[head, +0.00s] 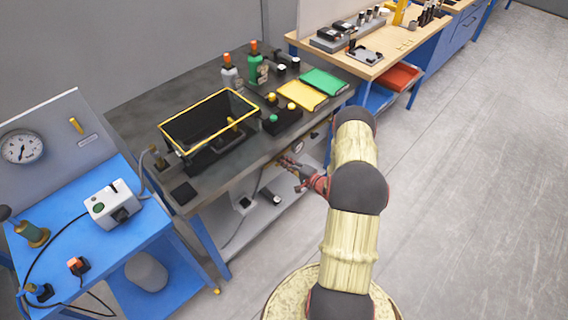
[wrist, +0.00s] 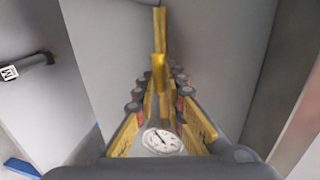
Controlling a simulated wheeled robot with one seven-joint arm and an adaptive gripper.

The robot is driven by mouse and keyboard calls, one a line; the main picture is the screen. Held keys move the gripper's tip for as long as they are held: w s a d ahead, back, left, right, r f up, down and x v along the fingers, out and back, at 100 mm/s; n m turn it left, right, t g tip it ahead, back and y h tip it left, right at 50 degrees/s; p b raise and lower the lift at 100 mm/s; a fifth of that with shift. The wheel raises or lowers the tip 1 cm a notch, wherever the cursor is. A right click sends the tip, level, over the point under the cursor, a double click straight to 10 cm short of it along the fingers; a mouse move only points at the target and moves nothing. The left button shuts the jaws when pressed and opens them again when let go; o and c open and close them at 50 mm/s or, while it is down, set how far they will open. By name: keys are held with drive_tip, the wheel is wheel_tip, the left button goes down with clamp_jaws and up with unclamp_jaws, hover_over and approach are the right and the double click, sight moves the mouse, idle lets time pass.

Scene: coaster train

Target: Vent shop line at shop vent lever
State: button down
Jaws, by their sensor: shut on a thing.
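My gripper (head: 284,161) is at the front of the dark workbench, just below its top edge, in the head view. In the wrist view its two fingers (wrist: 160,92) converge from both sides on a narrow yellow lever (wrist: 159,66) and are shut on it. The lever stands out in front of a grey surface, with a yellow bar (wrist: 160,28) beyond it. A round white dial gauge (wrist: 163,141) shows low between the fingers; its reading is too small to tell. In the head view the gripper hides the lever.
The workbench (head: 180,223) carries a yellow-rimmed black bin (head: 212,118), bottles and trays. A blue cart (head: 62,240) with a gauge panel (head: 50,148) stands at left. A wooden bench (head: 330,50) stands behind. The floor at right (head: 480,190) is clear.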

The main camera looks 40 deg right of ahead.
drive_tip(key=shift+s+f, duration=0.1)
drive_tip(key=shift+f, duration=0.1)
drive_tip(key=c, duration=2.2)
unclamp_jaws()
drive_tip(key=shift+o, duration=1.4)
drive_tip(key=shift+r, duration=0.1)
drive_tip(key=v, duration=1.2)
